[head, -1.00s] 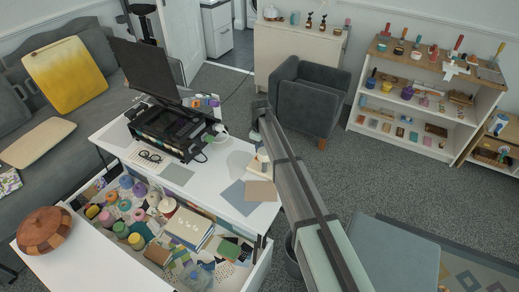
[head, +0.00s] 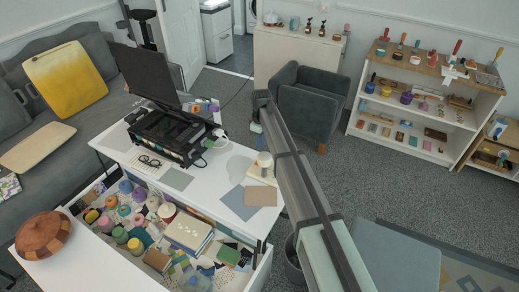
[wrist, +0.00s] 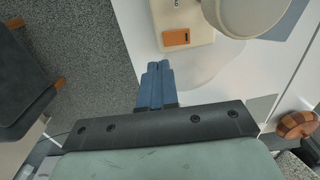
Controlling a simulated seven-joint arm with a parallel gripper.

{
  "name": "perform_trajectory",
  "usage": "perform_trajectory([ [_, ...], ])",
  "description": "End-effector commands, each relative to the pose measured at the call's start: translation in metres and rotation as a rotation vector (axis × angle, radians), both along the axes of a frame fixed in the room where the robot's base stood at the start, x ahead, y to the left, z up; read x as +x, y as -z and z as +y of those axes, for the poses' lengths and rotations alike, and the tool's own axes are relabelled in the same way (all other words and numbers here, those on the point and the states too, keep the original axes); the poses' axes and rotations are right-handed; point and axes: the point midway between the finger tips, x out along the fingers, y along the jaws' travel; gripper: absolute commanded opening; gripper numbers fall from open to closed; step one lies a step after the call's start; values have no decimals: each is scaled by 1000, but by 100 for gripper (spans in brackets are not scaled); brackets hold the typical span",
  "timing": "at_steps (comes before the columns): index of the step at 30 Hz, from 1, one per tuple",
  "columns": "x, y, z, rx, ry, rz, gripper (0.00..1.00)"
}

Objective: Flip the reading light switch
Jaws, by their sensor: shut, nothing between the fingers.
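The reading light is in the wrist view at the top, with a cream base (wrist: 188,30) and a round cream head (wrist: 245,14). An orange switch (wrist: 176,38) sits on its base. In the head view the light (head: 263,166) stands on the white desk's right part. My gripper (wrist: 157,66) shows blue fingers, shut with nothing between them. In the wrist view the fingertips are just below the switch and base edge, apparently apart from them; the height gap is hard to judge. In the head view the fingers (head: 256,128) are small and partly hidden by my arm.
An open drawer (head: 255,262) full of craft items is in front. A grey armchair (head: 308,100) stands behind; flat sheets (head: 260,196) lie near the light.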

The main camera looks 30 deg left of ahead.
Motion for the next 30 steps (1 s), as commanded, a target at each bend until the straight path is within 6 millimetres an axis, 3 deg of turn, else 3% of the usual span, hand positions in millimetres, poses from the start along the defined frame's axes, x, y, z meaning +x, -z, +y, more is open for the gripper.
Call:
perform_trajectory([
  [6,8,-43,1,1,0,-1,0],
  [13,13,-73,1,0,0,0,0],
  [18,15,-84,0,0,0,0,0],
  [30,15,-85,0,-1,0,1,0],
])
